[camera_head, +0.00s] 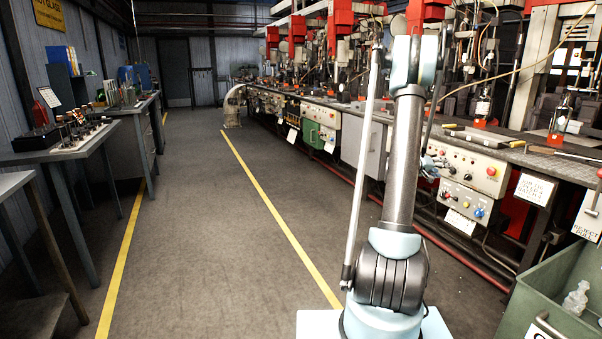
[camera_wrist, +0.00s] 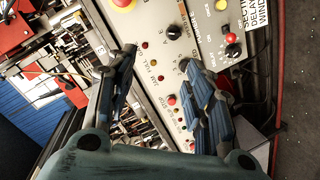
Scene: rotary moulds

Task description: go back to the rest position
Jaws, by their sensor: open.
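My gripper (camera_wrist: 160,95) shows in the wrist view with its two fingers spread apart and nothing between them. Behind the gap is a light grey control panel (camera_wrist: 150,40) with red, yellow and black knobs. The wrist picture is tilted, so the panel runs slantwise. In the head view my arm stands upright in front of the machine row, right of the middle.
The machine bench (camera_head: 480,140) runs along the right, with bottles of orange-red glow (camera_head: 559,122) on it. A green bin (camera_head: 560,285) holding a clear glass piece (camera_head: 577,298) is at lower right. A table with small tools (camera_head: 70,145) stands at left. The aisle floor (camera_head: 210,230) between is clear.

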